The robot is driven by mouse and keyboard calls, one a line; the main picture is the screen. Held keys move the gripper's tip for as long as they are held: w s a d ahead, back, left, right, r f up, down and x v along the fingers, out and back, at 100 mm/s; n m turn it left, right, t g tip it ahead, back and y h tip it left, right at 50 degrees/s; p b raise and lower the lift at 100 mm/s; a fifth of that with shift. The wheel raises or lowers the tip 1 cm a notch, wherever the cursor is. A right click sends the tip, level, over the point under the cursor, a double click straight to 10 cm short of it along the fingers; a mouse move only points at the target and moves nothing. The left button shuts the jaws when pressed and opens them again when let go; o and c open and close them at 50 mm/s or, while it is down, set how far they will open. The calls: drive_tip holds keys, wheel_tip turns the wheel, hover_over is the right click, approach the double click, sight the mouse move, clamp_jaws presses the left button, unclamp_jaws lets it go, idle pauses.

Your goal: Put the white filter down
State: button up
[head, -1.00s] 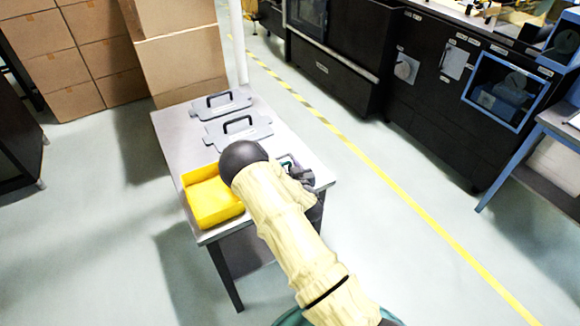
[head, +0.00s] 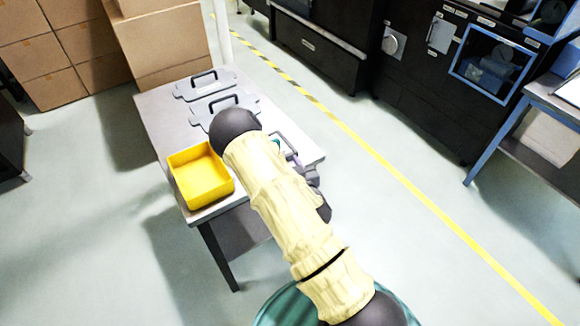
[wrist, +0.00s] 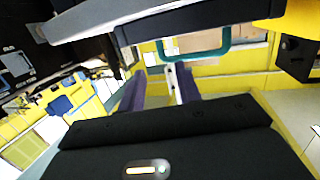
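Two pale grey-white plates with dark handles lie flat on the small table (head: 160,115), one at the far end (head: 184,90) and one nearer (head: 205,112). Another handle (head: 286,146) shows to the right behind my arm; the piece under it is mostly hidden. I cannot tell for certain which piece is the white filter.
An empty yellow bin (head: 200,178) stands on the table's near left corner, close to my arm. Cardboard boxes (head: 160,45) are stacked behind the table. Dark machines (head: 430,90) stand to the right past a yellow floor line (head: 400,170). The floor between is clear.

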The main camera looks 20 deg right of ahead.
drive_tip(key=shift+s+r, duration=0.1)
drive_tip(key=shift+s, duration=0.3)
drive_tip(key=shift+d+r, duration=0.1)
drive_tip(key=s+r+g, duration=0.6)
drive_tip(key=s, duration=0.4)
drive_tip(key=s+a+r+g+h, duration=0.1)
drive_tip(key=s+r+g, duration=0.6)
drive_tip(key=s, duration=0.3)
drive_tip(key=shift+s+a+r+m+g, duration=0.2)
drive_tip(key=shift+s+r+m+g, duration=0.1)
drive_tip(key=shift+m, duration=0.1)
drive_tip(key=shift+o, duration=0.5)
